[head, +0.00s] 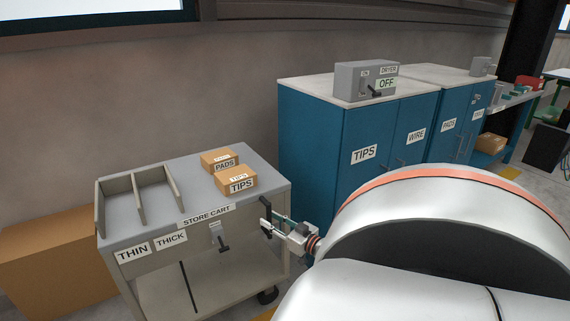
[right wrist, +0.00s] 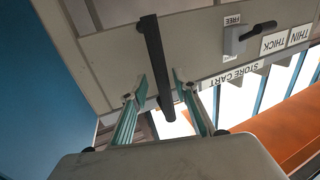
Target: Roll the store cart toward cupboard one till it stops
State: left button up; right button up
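The store cart (head: 207,220) is a grey cart with a flat top, standing left of the blue cupboards. Its front carries a STORE CART label and a small brake-like lever (head: 219,238); a FREE label shows beside the lever in the right wrist view (right wrist: 245,38). My right gripper (head: 272,220) is at the cart's right front end. In the right wrist view its two fingers (right wrist: 158,88) stand apart on either side of the cart's black handle bar (right wrist: 154,60), with gaps visible. The nearer blue cupboard (head: 312,150) reads TIPS and WIRE; no number shows. My left gripper is out of view.
Two cardboard boxes, PADS (head: 219,160) and TIPS (head: 236,180), sit on the cart top beside dividers (head: 140,198). A large cardboard box (head: 55,262) stands left of the cart. A DRYER switch box (head: 365,80) sits on the cupboard. A narrow gap separates cart and cupboard.

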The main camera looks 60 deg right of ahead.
jog(key=v, duration=1.1)
jog(key=shift+s, duration=0.2)
jog(key=shift+d+f, duration=0.1)
